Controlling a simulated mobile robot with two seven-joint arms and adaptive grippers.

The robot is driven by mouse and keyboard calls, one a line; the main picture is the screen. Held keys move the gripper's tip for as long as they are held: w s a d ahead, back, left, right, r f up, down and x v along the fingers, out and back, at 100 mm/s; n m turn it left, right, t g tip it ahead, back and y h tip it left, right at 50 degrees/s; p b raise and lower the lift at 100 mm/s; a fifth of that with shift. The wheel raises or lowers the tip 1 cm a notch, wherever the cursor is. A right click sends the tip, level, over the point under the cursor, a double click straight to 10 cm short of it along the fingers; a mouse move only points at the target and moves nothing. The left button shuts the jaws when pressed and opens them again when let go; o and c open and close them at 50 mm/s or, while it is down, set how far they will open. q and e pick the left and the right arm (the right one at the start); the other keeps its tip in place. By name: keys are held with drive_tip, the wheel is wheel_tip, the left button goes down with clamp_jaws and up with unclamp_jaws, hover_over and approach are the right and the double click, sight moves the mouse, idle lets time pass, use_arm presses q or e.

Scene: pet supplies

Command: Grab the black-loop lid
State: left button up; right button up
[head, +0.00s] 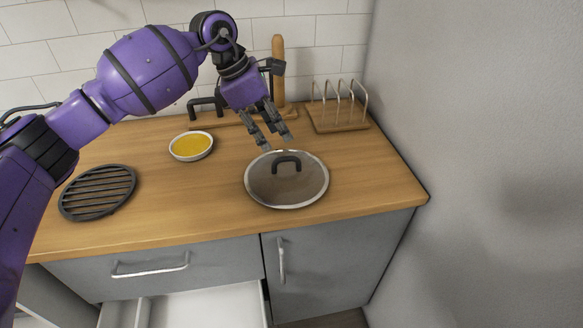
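The lid (262,190) lies flat on the wooden counter, right of the middle. It is round and brownish with a pale rim, and a black loop handle (287,160) stands up on its top. My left gripper (276,143) comes in from above and behind the lid, pointing down. Its fingers are spread apart with nothing between them, just beyond the lid's far rim and short of the loop. I cannot tell whether a fingertip touches the rim. My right gripper is not in view.
A round black slatted trivet (97,192) and a white bowl of yellow contents (191,146) sit on the counter (200,215) to the left. A wooden rack with metal loops (339,117) stands behind right. A grey wall (480,150) bounds the right. A drawer (200,305) below is open.

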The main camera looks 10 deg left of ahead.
use_arm(q)
drive_tip(key=shift+s+d+f, duration=0.3)
drive_tip(key=shift+f, duration=0.2)
drive_tip(key=shift+s+d+f, duration=0.25)
drive_tip(key=shift+f, duration=0.2)
drive_tip(key=shift+w+f, duration=0.15)
drive_tip(key=shift+f, duration=0.2)
drive_tip(key=p, duration=0.1)
hover_over(286, 168)
drive_tip(key=s, duration=0.1)
drive_tip(key=f, duration=0.4)
drive_tip(key=shift+a, duration=0.2)
drive_tip(key=shift+w+f, duration=0.1)
drive_tip(key=shift+f, duration=0.2)
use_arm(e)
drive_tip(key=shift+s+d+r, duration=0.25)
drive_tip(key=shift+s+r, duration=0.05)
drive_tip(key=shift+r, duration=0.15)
use_arm(q)
clamp_jaws()
drive_tip(key=shift+r, duration=0.1)
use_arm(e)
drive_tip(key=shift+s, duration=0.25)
